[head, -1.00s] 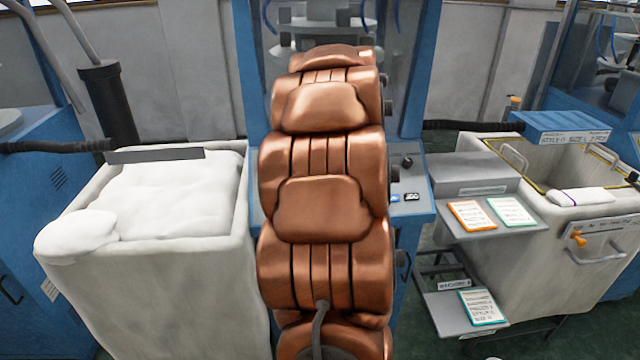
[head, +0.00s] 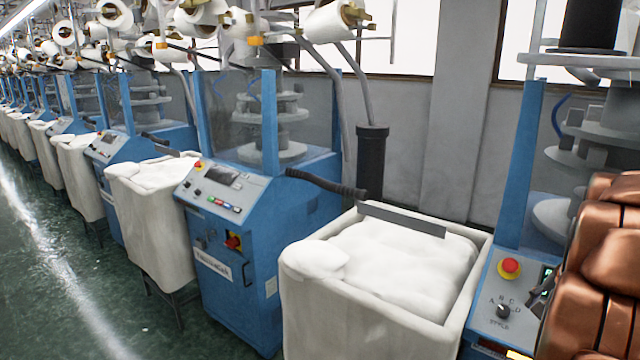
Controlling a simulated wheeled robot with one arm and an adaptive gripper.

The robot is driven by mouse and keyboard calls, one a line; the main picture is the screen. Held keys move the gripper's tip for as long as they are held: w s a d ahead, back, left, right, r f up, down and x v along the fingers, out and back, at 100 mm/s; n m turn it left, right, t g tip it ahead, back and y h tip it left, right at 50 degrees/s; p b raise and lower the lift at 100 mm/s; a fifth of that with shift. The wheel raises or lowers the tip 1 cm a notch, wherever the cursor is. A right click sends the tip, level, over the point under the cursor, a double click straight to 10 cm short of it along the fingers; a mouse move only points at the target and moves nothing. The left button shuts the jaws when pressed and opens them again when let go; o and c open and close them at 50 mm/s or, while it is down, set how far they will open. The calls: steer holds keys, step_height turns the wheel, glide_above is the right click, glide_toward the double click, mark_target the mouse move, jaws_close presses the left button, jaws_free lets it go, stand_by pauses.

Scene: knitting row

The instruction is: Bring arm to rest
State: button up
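My copper-coloured arm shows only in part, at the right edge of the head view, in front of a blue knitting machine. Its segments run out of the picture. My gripper is not in view, so what it does or holds is hidden.
A white bin (head: 370,318) full of white fabric stands near, between two blue machines. The left machine (head: 262,250) has a control panel; the right one has a red button (head: 509,268). More machines and bins recede left. The green floor (head: 75,290) at left is clear.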

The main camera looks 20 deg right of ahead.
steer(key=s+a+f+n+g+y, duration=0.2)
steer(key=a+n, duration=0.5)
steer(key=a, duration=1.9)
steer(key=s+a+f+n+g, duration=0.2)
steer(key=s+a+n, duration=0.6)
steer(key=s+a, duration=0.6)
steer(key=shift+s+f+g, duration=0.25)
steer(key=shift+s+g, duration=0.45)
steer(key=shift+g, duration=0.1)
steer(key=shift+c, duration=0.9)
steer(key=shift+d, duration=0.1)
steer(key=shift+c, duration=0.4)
